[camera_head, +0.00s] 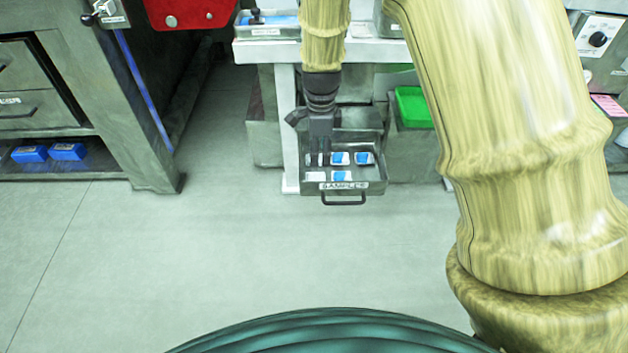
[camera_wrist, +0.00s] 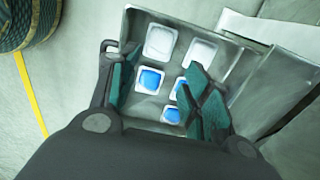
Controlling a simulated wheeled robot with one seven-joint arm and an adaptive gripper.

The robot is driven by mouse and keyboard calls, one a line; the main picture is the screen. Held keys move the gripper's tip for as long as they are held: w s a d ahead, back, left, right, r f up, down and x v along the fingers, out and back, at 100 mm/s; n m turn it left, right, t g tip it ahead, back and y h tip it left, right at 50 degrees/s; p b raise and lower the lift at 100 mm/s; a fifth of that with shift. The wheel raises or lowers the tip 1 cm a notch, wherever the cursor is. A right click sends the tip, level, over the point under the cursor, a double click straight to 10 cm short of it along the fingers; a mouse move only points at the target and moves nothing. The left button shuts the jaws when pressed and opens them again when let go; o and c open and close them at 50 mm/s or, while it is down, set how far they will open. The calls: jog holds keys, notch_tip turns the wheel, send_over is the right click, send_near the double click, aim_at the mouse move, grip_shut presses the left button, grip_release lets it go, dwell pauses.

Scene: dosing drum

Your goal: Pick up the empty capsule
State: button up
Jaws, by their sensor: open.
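The pulled-out sample drawer (camera_head: 376,185) holds several small square white capsules. Three have blue in them: one (camera_head: 340,158) at the back middle, one (camera_head: 364,158) at the back right, one (camera_head: 341,176) in front. Two show no blue and look empty: one (camera_head: 315,177) at the front left, the other at the back left, partly hidden by my gripper (camera_head: 317,158). In the wrist view the two plain white capsules (camera_wrist: 160,42) (camera_wrist: 200,55) lie beyond my fingertips. My gripper (camera_wrist: 163,88) is open and points down over the drawer, with nothing held between its fingers.
A green bin (camera_head: 414,106) stands right of the drawer. A tray (camera_head: 268,30) sits on the white bench above. Blue boxes (camera_head: 67,151) lie on the left cabinet's shelf. The drawer's handle (camera_head: 343,199) sticks out in front, with clear floor before it.

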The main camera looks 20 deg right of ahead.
jog(key=b, duration=0.1)
send_over(318, 177)
jog(key=f, duration=0.4)
jog(key=shift+w+d, duration=0.1)
jog(key=shift+d, duration=0.2)
jog(key=shift+a+f+b, duration=0.15)
jog(key=shift+f+b, duration=0.75)
jog(key=shift+f, duration=0.4)
jog(key=shift+a+f+b, duration=0.15)
jog(key=shift+f+b, duration=0.7)
jog(key=shift+f, duration=0.45)
jog(key=shift+r, duration=0.1)
jog(key=shift+c, duration=0.4)
jog(key=shift+c, duration=1.4)
